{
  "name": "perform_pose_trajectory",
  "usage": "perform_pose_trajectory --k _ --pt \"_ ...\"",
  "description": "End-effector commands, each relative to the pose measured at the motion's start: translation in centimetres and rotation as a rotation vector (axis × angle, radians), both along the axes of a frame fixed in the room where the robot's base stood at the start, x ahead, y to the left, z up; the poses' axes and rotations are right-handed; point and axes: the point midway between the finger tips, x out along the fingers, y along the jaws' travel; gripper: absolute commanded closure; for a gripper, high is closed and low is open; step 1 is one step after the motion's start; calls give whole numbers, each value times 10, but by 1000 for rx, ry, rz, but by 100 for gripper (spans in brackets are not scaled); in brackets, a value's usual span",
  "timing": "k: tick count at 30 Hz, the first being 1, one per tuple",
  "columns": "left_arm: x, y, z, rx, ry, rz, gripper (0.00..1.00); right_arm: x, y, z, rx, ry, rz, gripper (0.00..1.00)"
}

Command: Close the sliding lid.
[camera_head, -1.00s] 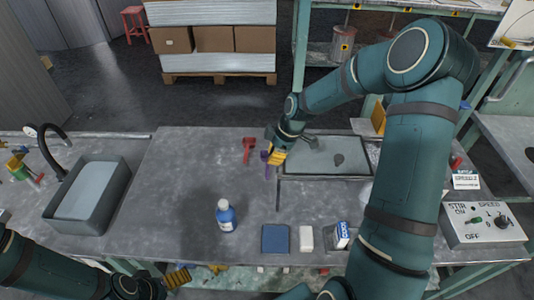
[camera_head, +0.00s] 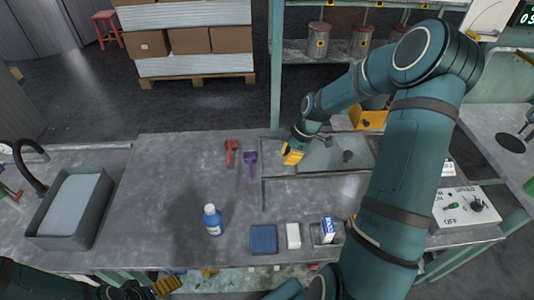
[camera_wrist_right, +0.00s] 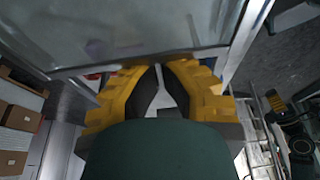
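The sliding lid is a grey, see-through panel (camera_head: 328,155) with a small dark knob-like spot (camera_head: 347,156), lying in a metal frame at the back right of the bench. In the right wrist view the pale panel (camera_wrist_right: 130,25) fills the top, with its metal edge just beyond the fingers. My right gripper (camera_head: 291,155) is at the panel's left end, low over the frame; its yellow fingertips (camera_wrist_right: 160,68) meet and hold nothing visible. Whether they touch the panel edge is unclear. My left gripper (camera_head: 160,289) is low at the bottom left, only partly seen.
Red (camera_head: 231,152) and purple (camera_head: 250,163) clamps lie left of the frame. A stirrer box (camera_head: 465,208) is at right, a sink (camera_head: 75,205) at left. The bench's middle-left is clear.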

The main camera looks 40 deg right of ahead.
Motion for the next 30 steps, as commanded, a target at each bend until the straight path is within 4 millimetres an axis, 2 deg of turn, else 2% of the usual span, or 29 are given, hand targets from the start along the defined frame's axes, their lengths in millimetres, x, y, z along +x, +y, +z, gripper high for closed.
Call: perform_pose_trajectory --k 1,6,9,15,21,30 --pt "-1 0 7 0 2 -1 2 -11 -17 2 0 3 -11 100" --pt "-1 0 17 0 3 1 2 -37 -60 2 -1 2 -9 100" --pt "1 0 21 0 -2 4 2 -51 -82 2 -1 2 -8 100" --pt "3 1 27 1 -7 8 2 -70 -114 1 -1 1 -4 100" --pt "4 1 29 3 -9 10 2 -79 -129 0 0 0 -1 100" --pt "5 1 29 3 -10 10 2 -81 -132 0 -1 1 0 100"
